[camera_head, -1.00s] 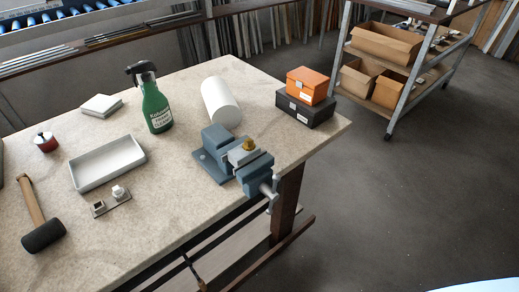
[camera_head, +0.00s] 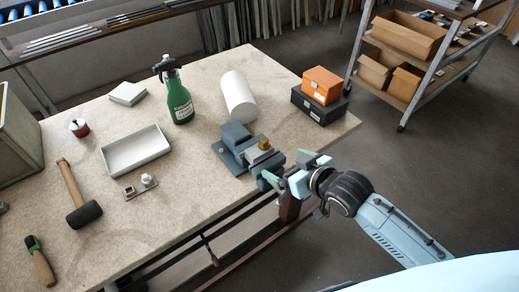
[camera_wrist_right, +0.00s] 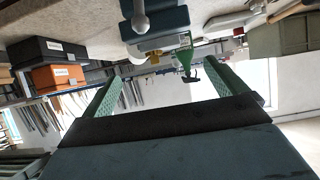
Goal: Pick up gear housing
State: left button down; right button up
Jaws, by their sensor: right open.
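The gear housing appears to be the small grey metal block with a brass top (camera_head: 262,147), held between the jaws of the blue-grey vise (camera_head: 235,140) near the table's front edge. In the right wrist view the brass part (camera_wrist_right: 153,59) shows small beside the vise (camera_wrist_right: 155,22), with the picture turned over. My right gripper (camera_head: 284,171) is at the vise's front end, just beyond the table edge, near the vise handle. Its two green fingers (camera_wrist_right: 160,88) are apart with nothing between them. It is apart from the housing. My left gripper is not in view.
Orange (camera_head: 322,84) and black boxes (camera_head: 318,106) are stacked at the right. A white tray (camera_head: 136,150), a small plate with parts (camera_head: 141,187) and a mallet (camera_head: 84,214) lie left.

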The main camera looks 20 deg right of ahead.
aim_at(262, 152)
jog(key=x, duration=1.2)
jog(key=shift+w+a+f+b, duration=0.1)
jog(key=shift+w+b, duration=0.2)
jog(key=shift+c, duration=0.4)
jog(key=c, duration=1.2)
jog(key=shift+c, duration=0.3)
